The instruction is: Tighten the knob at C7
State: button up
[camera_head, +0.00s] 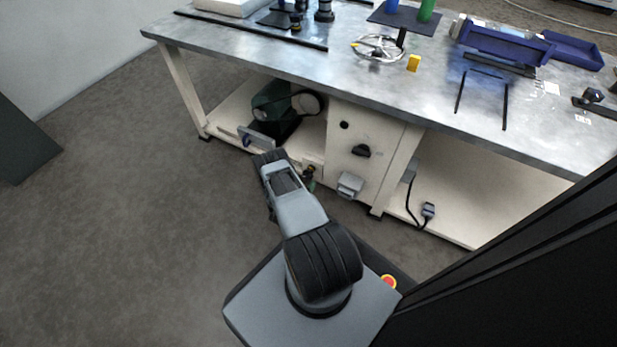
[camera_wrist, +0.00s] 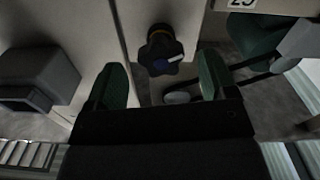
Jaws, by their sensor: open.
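A black lobed knob (camera_wrist: 160,52) with a blue centre and a pale mark shows in the wrist view, on a pale upright post or panel edge. My gripper (camera_wrist: 164,74) is open, with green-padded fingers to the left and right of the knob's near end. The knob lies in line with the gap; I cannot tell whether the fingers reach around it, and no contact shows. No C7 label is readable. In the head view, my arm reaches to the bench's lower front, and my gripper there is mostly hidden or too small to make out.
A grey box (camera_wrist: 38,78) is left of the gripper in the wrist view. A green machine (camera_head: 284,103) sits on the lower shelf. The floor left of my arm is clear.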

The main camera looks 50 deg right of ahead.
aim_at(307, 178)
jog(key=shift+b+x, duration=0.6)
jog(key=shift+x, duration=1.8)
jog(key=c, duration=0.9)
